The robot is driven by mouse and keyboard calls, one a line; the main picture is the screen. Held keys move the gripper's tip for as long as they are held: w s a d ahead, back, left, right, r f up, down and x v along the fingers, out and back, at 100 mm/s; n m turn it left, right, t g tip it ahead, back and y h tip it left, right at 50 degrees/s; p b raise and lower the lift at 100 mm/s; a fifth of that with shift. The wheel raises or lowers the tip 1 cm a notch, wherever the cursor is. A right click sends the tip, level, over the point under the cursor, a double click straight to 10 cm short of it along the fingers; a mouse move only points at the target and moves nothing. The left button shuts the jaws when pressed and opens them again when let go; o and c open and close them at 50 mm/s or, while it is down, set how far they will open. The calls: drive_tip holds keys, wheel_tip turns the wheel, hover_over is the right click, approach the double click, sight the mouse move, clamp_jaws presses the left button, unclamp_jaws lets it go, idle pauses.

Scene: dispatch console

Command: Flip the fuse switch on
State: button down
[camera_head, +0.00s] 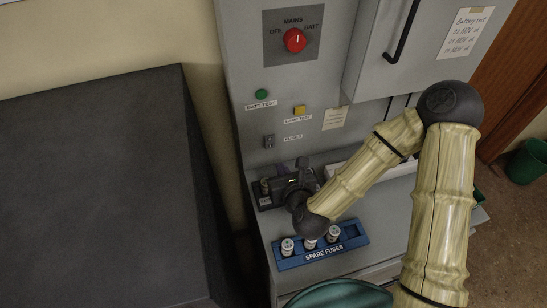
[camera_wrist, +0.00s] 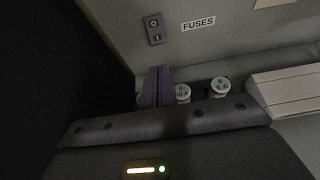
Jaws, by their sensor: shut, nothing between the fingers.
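The fuse switch (camera_head: 268,141) is a small dark rocker on the grey console panel, beside the FUSES label (camera_head: 292,139). In the wrist view the fuse switch (camera_wrist: 154,29) shows an O at the top and an I at the bottom. I cannot tell which side is pressed in. My gripper (camera_wrist: 157,73) is shut and empty, its fingers pointing at the panel just below the switch and apart from it in the picture. In the head view my dark gripper body is below the switch, over the fuse block, and its fingertips are hard to make out.
White-topped fuses (camera_wrist: 219,87) stand behind my gripper body. A blue SPARE FUSES rack (camera_head: 345,243) holds fuses at the front of the ledge. Above the switch are a green button (camera_head: 262,94), a yellow button (camera_head: 299,111) and the red MAINS knob (camera_head: 295,40).

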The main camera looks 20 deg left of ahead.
sight(270, 146)
drive_tip(key=x, duration=0.2)
drive_tip(key=b+x, duration=0.1)
drive_tip(key=x, duration=0.2)
drive_tip(key=r+x, duration=0.1)
drive_tip(key=x, duration=0.2)
drive_tip(key=shift+w+a, duration=0.25)
drive_tip(key=shift+a, duration=0.1)
drive_tip(key=shift+w+a+f, duration=0.15)
drive_tip(key=shift+w+f, duration=0.05)
drive_tip(key=shift+f+b, duration=0.1)
drive_tip(key=shift+b, duration=0.2)
drive_tip(key=shift+w+f+b, duration=0.1)
drive_tip(key=shift+w+b, duration=0.05)
drive_tip(key=shift+b, duration=0.4)
drive_tip(key=shift+r, duration=0.2)
drive_tip(key=shift+r+p, duration=0.15)
drive_tip(key=shift+p, duration=0.15)
